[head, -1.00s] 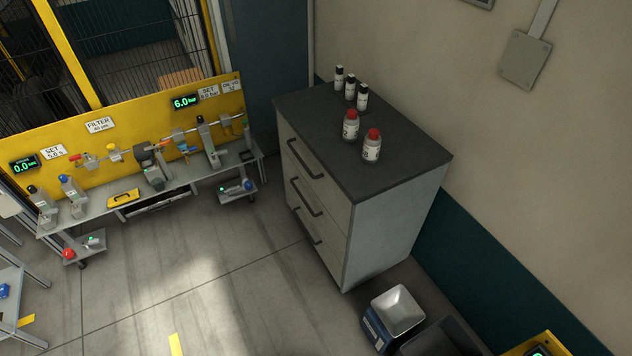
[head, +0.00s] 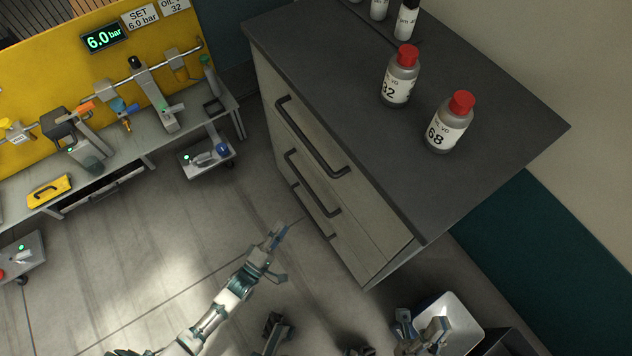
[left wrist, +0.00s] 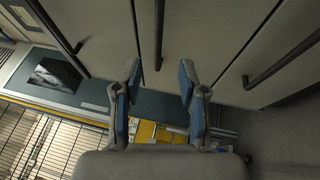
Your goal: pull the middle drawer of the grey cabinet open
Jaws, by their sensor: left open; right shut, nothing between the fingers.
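The grey cabinet (head: 500,165) has three drawers with dark bar handles, all closed in the head view. The middle drawer's handle (head: 313,183) is the second one down. My left gripper (head: 275,250) is in front of the cabinet, left of the lower drawers, apart from them. In the left wrist view, my left gripper (left wrist: 159,88) is open and empty, facing the drawer fronts. The middle handle (left wrist: 160,35) lies between the lines of its fingers, beyond the tips. My right gripper (head: 422,325) is shut and empty at the bottom, partly over a pale pan.
Bottles with red caps (head: 400,75) and black-capped bottles (head: 407,20) stand on the cabinet top. The pale pan (head: 460,320) sits by the cabinet's near corner. A yellow-panelled bench (head: 60,85) stands at left. The floor before the drawers is mostly free.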

